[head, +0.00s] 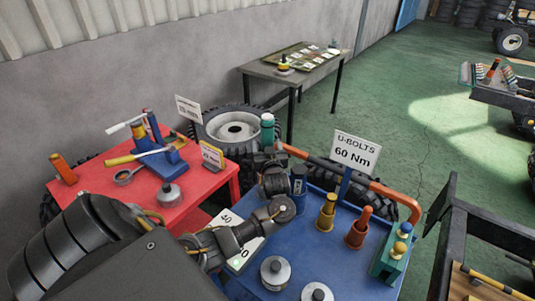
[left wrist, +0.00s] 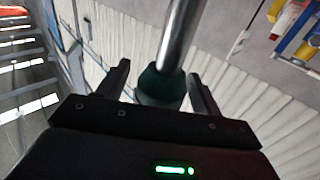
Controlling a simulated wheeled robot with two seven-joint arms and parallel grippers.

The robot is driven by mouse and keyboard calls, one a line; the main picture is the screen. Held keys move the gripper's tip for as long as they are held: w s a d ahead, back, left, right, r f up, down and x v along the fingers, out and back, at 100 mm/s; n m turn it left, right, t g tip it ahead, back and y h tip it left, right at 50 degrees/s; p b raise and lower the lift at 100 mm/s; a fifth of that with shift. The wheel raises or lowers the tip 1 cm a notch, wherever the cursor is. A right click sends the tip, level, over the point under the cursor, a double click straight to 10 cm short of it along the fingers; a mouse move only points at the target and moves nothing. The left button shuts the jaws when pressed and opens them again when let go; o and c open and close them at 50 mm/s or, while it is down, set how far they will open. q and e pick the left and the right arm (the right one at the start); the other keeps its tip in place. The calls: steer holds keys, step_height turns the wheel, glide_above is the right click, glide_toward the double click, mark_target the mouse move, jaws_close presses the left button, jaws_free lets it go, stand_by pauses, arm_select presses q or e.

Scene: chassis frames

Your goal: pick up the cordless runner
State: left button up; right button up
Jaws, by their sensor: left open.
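A tool with a green top (head: 267,127) stands at the back left of the blue cart (head: 340,270); it looks like the cordless runner, though its lower part is hidden behind my arm. My left gripper (head: 268,157) is at this tool, and my dark wrist covers much of it. In the left wrist view a shiny metal shaft with a dark green collar (left wrist: 162,84) passes between the two fingers of the left gripper (left wrist: 158,72). The fingers are apart, with a gap visible at the right finger. My right gripper is not in view.
A red cart (head: 205,184) is left.

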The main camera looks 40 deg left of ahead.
arm_select(q)
jaws_close()
steer(key=shift+r, duration=0.1)
stand_by(0.4)
